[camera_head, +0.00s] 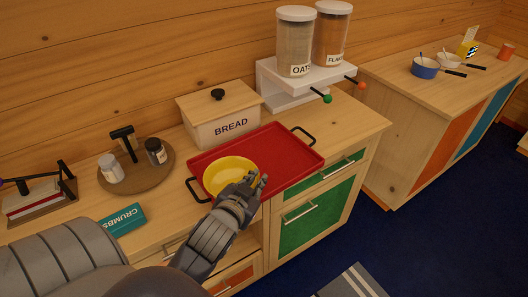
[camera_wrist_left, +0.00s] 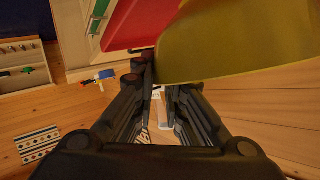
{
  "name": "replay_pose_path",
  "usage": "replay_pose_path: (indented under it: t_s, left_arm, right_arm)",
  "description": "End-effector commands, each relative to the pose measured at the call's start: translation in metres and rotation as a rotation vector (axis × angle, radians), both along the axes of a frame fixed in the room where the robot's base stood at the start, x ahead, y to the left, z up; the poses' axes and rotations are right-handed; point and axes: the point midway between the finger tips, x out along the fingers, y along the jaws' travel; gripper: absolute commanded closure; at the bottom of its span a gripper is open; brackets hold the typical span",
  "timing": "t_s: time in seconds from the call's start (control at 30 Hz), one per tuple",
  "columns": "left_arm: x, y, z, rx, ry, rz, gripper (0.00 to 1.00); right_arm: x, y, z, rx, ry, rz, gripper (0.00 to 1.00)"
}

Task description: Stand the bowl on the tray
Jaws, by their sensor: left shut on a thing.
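The yellow bowl (camera_head: 230,175) is upright over the left part of the red tray (camera_head: 285,150) in the head view. My left gripper (camera_head: 254,184) is shut on the bowl's near right rim. The bowl also shows large in the left wrist view (camera_wrist_left: 240,40), with its rim at the fingers (camera_wrist_left: 160,75). The red tray shows there too (camera_wrist_left: 128,22). I cannot tell whether the bowl's base touches the tray. The tray lies on the wooden counter and has dark handles at its two ends. My right gripper is not in view.
A bread box (camera_head: 220,115) stands behind the tray. A round board (camera_head: 137,170) with two shakers and a teal crumbs box (camera_head: 118,219) are to the left. A white dispenser stand (camera_head: 290,85) with two jars is behind right. The tray's right part is clear.

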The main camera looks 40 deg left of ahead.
Motion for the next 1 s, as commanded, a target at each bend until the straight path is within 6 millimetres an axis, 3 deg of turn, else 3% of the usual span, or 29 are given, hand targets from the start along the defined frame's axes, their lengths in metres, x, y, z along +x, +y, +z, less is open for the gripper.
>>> replay_pose_path:
  t_s: [0.07,0.13,0.4,0.5,0.6,0.8,1.0]
  left_arm:
    - [0.005,0.001,0.002,0.003,-0.003,-0.001,1.0]
    - [0.015,0.003,0.002,0.003,-0.004,-0.001,1.0]
    - [0.078,0.018,-0.003,0.004,-0.005,-0.002,1.0]
    - [0.1,0.023,-0.005,0.004,-0.004,-0.002,1.0]
    - [0.122,0.028,-0.008,0.003,-0.004,0.0,1.0]
    - [0.15,0.035,-0.013,0.004,-0.003,-0.001,1.0]
    - [0.156,0.036,-0.023,0.001,0.002,-0.001,1.0]
  right_arm:
    - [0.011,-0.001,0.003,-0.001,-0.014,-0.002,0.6]
    - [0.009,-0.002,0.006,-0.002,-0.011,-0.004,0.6]
    - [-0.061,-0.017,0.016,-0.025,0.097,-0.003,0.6]
    - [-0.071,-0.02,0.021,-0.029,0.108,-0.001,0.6]
    - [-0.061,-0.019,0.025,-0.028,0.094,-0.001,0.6]
    - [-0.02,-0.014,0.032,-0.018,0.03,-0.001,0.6]
    - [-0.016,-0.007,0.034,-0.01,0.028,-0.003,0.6]
